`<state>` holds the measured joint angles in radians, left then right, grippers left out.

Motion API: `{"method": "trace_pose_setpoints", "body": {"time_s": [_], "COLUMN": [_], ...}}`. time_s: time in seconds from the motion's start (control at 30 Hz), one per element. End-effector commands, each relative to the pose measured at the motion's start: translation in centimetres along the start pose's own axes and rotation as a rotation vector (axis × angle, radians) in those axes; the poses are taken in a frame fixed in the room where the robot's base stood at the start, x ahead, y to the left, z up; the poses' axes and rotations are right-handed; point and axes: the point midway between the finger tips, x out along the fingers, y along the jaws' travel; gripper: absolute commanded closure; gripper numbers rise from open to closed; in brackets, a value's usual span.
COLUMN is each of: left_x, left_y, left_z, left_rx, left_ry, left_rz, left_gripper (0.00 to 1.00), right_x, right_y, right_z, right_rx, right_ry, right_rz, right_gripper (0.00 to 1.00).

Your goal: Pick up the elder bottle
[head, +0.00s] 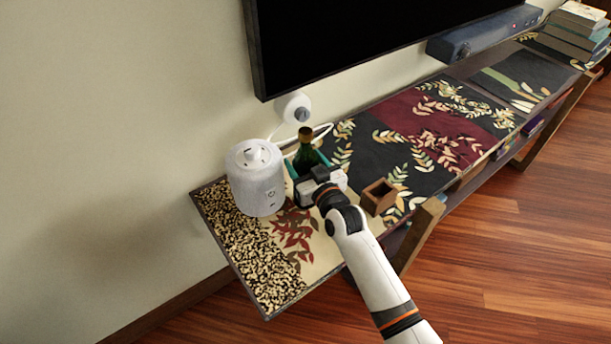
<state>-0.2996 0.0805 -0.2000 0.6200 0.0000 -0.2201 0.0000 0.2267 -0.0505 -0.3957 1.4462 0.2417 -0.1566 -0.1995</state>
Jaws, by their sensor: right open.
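A dark green bottle (306,152) with a brown top stands upright near the left end of the low shelf, close to the wall. Its lower part is hidden behind my right gripper. My right gripper (300,171) is at the bottle, with its fingers on either side of it or just in front; I cannot tell whether they touch it. The gripper is open. My right arm reaches in from the lower right. My left gripper is not in view.
A white cylindrical device (257,182) stands just left of the bottle. A small open wooden box (379,196) sits to the right of my gripper. A white plug (294,107) with a cable is on the wall behind. A black screen (340,40) hangs above the patterned shelf top (400,135).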

Motion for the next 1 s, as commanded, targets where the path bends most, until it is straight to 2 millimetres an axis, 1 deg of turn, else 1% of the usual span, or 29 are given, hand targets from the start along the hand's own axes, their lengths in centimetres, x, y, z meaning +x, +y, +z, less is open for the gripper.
{"method": "trace_pose_setpoints", "body": {"time_s": [0.03,0.07,0.4,0.43,0.77,0.87,1.0], "left_x": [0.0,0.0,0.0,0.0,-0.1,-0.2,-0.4], "left_y": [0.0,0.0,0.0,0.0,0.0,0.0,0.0], "left_z": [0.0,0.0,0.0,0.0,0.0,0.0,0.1], "left_rx": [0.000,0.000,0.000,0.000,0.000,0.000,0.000], "left_ry": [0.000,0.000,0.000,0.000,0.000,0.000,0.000], "left_rz": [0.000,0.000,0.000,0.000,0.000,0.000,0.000], "left_gripper": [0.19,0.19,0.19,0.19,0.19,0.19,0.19], "right_x": [0.0,0.0,-0.1,-0.1,0.0,-0.1,-0.2], "right_y": [0.0,0.0,0.0,0.0,0.0,0.0,0.0], "right_z": [0.0,0.0,0.0,0.0,0.7,1.9,4.6], "right_rx": [0.000,0.000,0.000,0.000,0.000,0.000,0.001], "right_ry": [0.000,0.000,0.001,0.001,-0.007,-0.009,-0.011], "right_rz": [0.000,0.000,0.000,0.000,-0.001,-0.001,0.000], "right_gripper": [0.36,0.41,0.96,1.00,1.00,1.00,1.00]}}
